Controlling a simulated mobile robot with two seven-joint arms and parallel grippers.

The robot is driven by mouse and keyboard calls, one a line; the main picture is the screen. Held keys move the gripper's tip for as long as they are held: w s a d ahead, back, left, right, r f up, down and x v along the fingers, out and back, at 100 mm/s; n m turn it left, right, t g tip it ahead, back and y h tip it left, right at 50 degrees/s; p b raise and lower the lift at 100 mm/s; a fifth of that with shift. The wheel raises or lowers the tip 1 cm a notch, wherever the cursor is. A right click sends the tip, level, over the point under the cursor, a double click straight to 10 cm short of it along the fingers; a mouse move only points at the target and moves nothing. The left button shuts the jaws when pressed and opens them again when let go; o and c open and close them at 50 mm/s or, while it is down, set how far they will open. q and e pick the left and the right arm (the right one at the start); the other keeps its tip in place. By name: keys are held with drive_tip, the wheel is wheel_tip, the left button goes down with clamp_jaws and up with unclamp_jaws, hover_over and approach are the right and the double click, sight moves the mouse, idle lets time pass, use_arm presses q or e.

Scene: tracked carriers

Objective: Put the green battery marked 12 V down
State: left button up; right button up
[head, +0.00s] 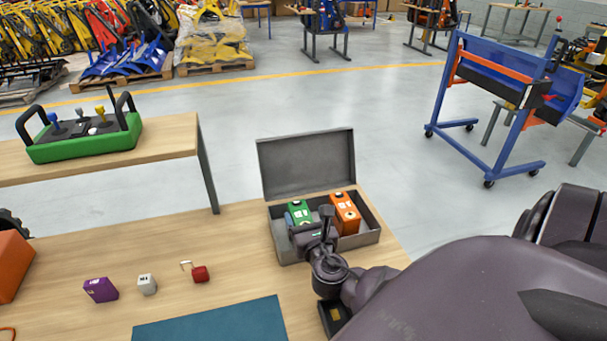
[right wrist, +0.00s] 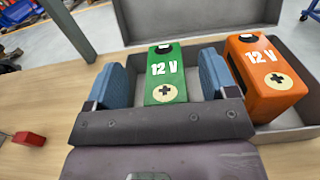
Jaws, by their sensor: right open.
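The green battery marked 12 V (head: 299,211) stands in the left part of an open grey metal box (head: 290,256) on the wooden table. In the right wrist view the green battery (right wrist: 165,73) is between the two blue finger pads of my right gripper (head: 306,226). The right gripper is open, with a pad on each side of the battery and gaps showing. The gripper hides the battery's near lower part. My left gripper is not in view.
An orange 12 V battery (head: 345,213) stands in the box, right of the gripper. The box lid (head: 306,164) stands up behind. A purple block (head: 100,289), a pale cube (head: 147,284), a red padlock (head: 200,274) and a blue mat (head: 212,322) lie to the left.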

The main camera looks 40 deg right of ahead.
drive_tip(key=v, duration=0.9)
drive_tip(key=shift+s, duration=0.1)
idle(0.3)
